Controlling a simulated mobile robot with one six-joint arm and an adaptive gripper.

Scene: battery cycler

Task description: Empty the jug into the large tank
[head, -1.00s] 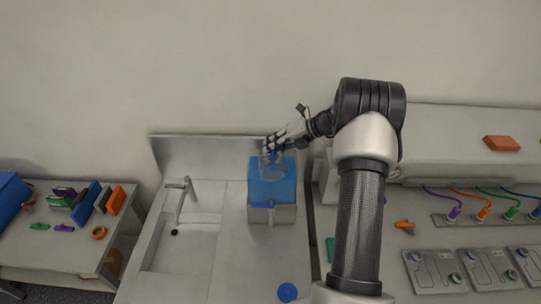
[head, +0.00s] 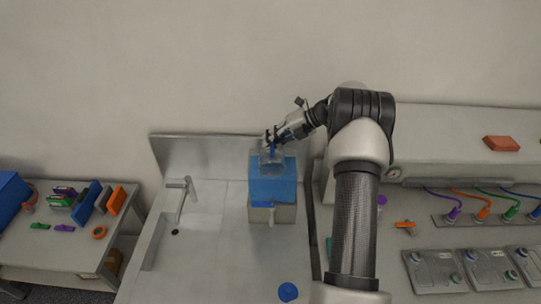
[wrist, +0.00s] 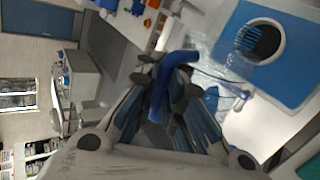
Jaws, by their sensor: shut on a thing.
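The large tank (head: 272,212) stands on the counter, a pale box with a blue top. In the wrist view its blue top (wrist: 288,88) has a dark round opening (wrist: 262,40) with a white rim. My gripper (head: 273,136) is above the tank's back part, shut on the blue handle (wrist: 165,90) of the clear jug (wrist: 208,70). The jug looks tilted, its clear body reaching toward the opening in the wrist view. In the head view the jug (head: 268,158) is faint and small. I cannot tell how much liquid it holds.
A blue round cap (head: 288,292) lies on the counter in front of the tank. A sink with a tap (head: 182,198) is to the left. A bench with coloured cables and grey units (head: 434,270) is to the right. A wall stands behind.

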